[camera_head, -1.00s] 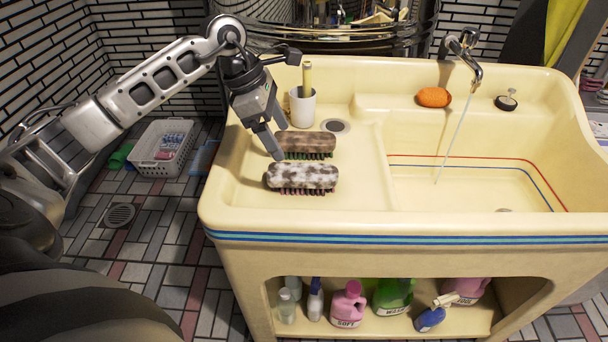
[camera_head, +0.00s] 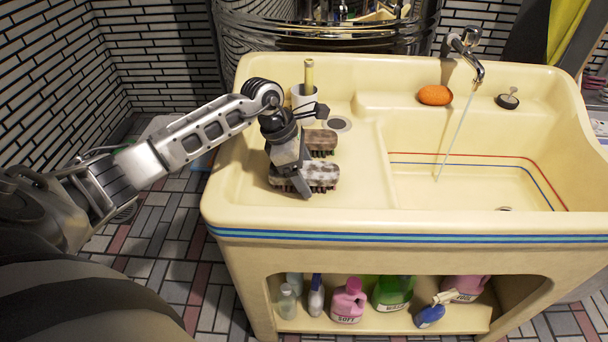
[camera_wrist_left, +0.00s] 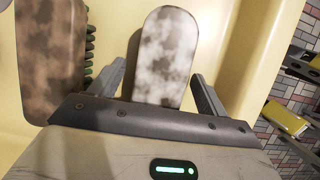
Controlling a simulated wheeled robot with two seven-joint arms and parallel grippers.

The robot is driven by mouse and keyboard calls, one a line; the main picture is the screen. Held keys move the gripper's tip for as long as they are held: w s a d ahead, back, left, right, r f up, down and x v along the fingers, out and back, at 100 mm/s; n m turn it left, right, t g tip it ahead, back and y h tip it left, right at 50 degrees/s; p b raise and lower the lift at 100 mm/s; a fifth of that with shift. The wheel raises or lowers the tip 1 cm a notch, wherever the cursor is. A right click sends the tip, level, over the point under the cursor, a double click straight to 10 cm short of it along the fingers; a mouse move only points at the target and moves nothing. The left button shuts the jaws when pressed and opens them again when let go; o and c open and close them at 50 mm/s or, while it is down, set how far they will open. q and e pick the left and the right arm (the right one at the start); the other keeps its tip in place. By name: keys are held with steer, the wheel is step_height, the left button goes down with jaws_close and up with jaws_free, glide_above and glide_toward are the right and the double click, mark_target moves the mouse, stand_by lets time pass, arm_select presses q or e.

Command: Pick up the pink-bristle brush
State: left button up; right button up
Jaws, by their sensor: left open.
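The front brush (camera_head: 322,175), with a mottled white-and-brown back, lies on the left ledge of the cream sink. Its bristles look dark in the head view now and are hidden in the wrist view. My left gripper (camera_head: 292,183) is over its left part, fingers pointing down. In the left wrist view this brush (camera_wrist_left: 165,60) lies between the two open fingers (camera_wrist_left: 158,78), with a gap visible on each side. A browner brush (camera_head: 321,139) with green bristles lies behind it, and shows left of the fingers in the wrist view (camera_wrist_left: 52,60). My right gripper is not in view.
A white cup (camera_head: 302,104) with a yellow handle in it stands behind the brushes, close to my left wrist. An orange sponge (camera_head: 434,95) sits on the back ledge. Water runs from the tap (camera_head: 465,50) into the basin (camera_head: 470,185). Several bottles stand on the shelf below.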

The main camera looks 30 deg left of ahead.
arm_select(q)
steer(key=shift+f+b, duration=0.25)
steer(key=shift+b, duration=0.1)
stand_by(0.4)
steer(key=c, duration=1.1)
